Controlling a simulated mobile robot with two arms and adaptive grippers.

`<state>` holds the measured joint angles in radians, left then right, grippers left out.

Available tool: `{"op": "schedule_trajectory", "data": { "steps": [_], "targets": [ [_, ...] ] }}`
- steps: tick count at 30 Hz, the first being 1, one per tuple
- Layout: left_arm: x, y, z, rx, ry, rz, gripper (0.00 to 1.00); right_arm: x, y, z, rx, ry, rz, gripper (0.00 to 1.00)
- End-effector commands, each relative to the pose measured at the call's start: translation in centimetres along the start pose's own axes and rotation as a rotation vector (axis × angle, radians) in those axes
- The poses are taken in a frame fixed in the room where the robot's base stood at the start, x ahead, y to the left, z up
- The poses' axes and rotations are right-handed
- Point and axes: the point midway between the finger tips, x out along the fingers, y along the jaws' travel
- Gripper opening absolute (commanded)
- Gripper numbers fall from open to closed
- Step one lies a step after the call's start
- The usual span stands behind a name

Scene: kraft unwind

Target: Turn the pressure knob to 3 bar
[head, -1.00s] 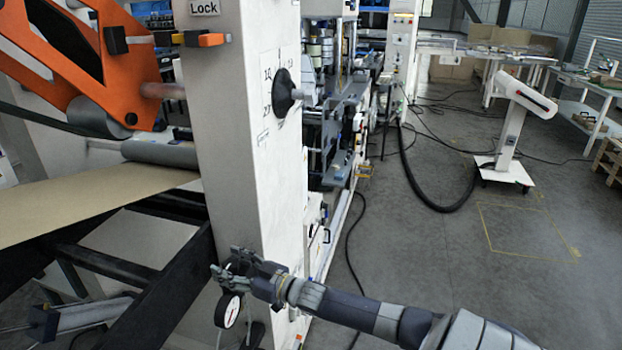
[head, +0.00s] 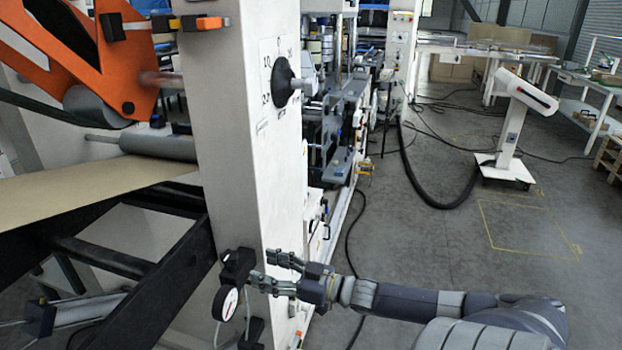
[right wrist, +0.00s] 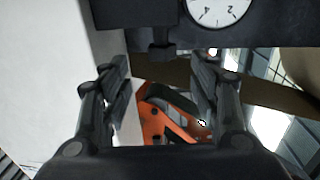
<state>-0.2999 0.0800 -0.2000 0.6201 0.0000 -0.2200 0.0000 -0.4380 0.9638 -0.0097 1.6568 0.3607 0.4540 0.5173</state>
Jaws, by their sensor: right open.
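The black pressure regulator (head: 236,268) is mounted low on the white machine column, with a round white-faced gauge (head: 228,303) below it. In the right wrist view, the gauge (right wrist: 218,8) is cut off by the top edge; the figures 1 and 2 show, but I cannot read the pressure. A small dark part that looks like the knob (right wrist: 163,50) sticks out from the block there. My right gripper (head: 264,270) is open and empty, just to the right of the regulator in the head view. In the wrist view the knob lies beyond the gap between its fingers. My left gripper is out of view.
The white column (head: 235,150) carries a larger black knob (head: 284,82) higher up. An orange arm (head: 85,50) and a brown paper web (head: 80,205) are at the left, above dark frame beams. Open floor (head: 440,260) lies to the right.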

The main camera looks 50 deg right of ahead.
Motion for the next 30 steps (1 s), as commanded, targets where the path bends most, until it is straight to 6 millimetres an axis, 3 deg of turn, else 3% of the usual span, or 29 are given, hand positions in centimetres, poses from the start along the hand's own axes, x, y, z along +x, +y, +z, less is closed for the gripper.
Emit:
{"op": "schedule_trajectory", "data": {
  "steps": [1,15,30],
  "targets": [
    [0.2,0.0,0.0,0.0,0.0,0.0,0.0,-0.2,0.5,1.4,0.003,-0.018,0.022,0.56],
    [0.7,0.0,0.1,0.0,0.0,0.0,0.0,-2.7,3.0,10.1,-0.014,-0.163,0.153,0.56],
    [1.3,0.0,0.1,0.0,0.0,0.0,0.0,-6.2,3.7,19.5,-0.016,-0.333,0.258,0.56]
  ]
}}
